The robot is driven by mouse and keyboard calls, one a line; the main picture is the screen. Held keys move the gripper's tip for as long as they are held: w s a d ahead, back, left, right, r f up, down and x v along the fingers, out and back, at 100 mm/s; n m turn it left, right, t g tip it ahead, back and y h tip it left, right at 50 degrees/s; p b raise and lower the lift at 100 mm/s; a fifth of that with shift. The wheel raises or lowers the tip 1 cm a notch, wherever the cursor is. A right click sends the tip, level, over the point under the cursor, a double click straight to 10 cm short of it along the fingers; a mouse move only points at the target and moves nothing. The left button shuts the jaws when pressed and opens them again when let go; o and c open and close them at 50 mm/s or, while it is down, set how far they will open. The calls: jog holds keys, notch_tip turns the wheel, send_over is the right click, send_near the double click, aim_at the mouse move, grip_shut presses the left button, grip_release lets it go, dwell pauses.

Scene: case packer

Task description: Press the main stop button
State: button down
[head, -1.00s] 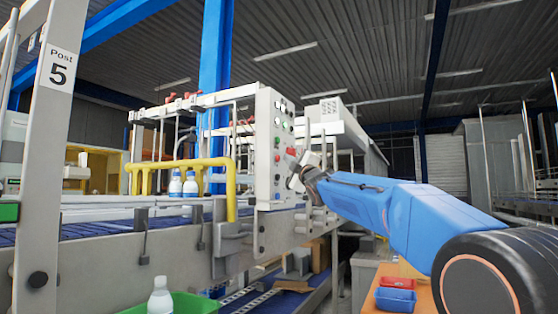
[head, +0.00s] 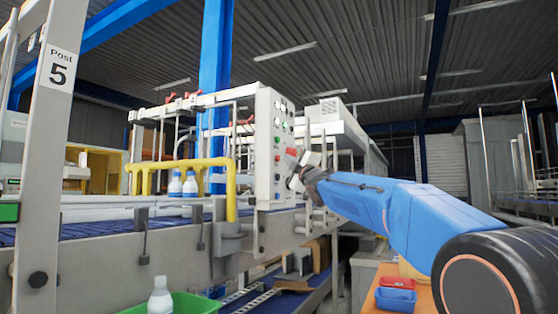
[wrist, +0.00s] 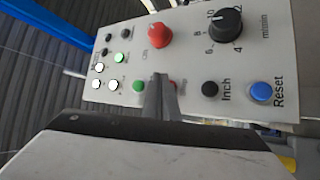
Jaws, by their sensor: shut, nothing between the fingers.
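The control panel (head: 272,150) stands upright on the packer, with several buttons on its face. In the wrist view the panel (wrist: 185,55) appears turned sideways. I cannot read which is marked main stop. Contact cannot be told.
A blue Reset button (wrist: 260,92) and a black speed dial (wrist: 225,24) are on the same panel. Yellow pipe rails (head: 180,163) and the blue conveyor (head: 100,230) lie left of the panel.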

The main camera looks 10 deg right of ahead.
jog(key=shift+w+a, duration=0.15)
dwell(0.5)
jog(key=shift+w+a, duration=0.1)
jog(key=shift+a, duration=0.05)
jog(key=shift+w+a, duration=0.3)
jog(key=shift+a, duration=0.15)
dwell(1.1)
jog(key=shift+d, duration=0.1)
jog(key=shift+s+d, duration=0.55)
jog(key=shift+d, duration=0.1)
dwell(0.3)
jog(key=shift+s+d, duration=0.75)
jog(key=shift+d, duration=0.25)
jog(key=shift+s+d, duration=0.7)
jog(key=shift+d, duration=0.3)
